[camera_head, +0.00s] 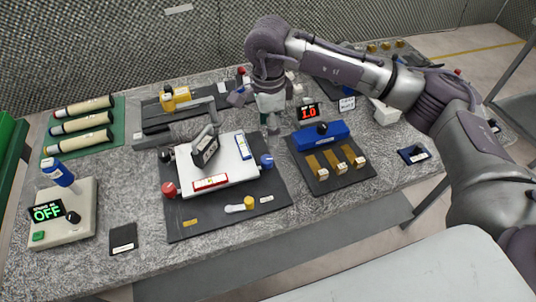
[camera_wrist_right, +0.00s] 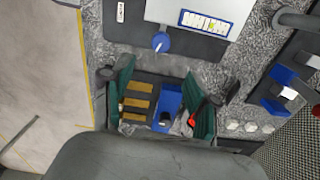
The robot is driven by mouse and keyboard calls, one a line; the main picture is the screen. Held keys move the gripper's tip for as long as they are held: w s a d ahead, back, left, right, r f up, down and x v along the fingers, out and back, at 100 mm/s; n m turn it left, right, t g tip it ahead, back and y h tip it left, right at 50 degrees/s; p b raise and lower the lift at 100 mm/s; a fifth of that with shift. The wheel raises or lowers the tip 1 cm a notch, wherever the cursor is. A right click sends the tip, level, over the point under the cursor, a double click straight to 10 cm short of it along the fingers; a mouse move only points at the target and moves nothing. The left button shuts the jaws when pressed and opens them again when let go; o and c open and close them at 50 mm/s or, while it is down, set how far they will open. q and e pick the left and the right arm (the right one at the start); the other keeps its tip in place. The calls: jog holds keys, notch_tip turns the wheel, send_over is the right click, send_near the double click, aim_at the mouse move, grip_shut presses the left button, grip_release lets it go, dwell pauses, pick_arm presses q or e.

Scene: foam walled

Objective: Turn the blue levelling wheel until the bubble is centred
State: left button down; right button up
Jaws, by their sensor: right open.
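The blue levelling wheel (camera_head: 266,161) sits at the right edge of a white plate (camera_head: 228,172), on a dark mat (camera_head: 185,225). It also shows near the top of the right wrist view (camera_wrist_right: 161,43). A blue-framed vial (camera_head: 243,147) lies on the plate near this wheel, and a red-framed vial (camera_head: 210,182) lies along the front. My left gripper is out of view.
A dark board with a blue block (camera_head: 320,136) and brass pieces is to the right.

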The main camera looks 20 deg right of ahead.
aim_at(267, 157)
notch_tip(267, 157, down, 11)
jog(key=p, duration=0.2)
jog(key=shift+p, duration=0.4)
jog(key=shift+f, duration=0.5)
grip_shut()
jog(key=shift+f+n+b, duration=0.15)
jog(key=shift+n+b, duration=0.25)
jog(key=shift+b, duration=0.35)
jog(key=n+b, duration=0.3)
jog(key=b, duration=0.2)
jog(key=n+b, duration=0.4)
jog(key=b, duration=0.1)
jog(key=shift+w+a+f, duration=0.1)
jog(key=shift+w, duration=0.1)
jog(key=shift+r+n+b, duration=0.25)
jog(key=shift+n+b, duration=1.25)
jog(key=shift+b, duration=0.1)
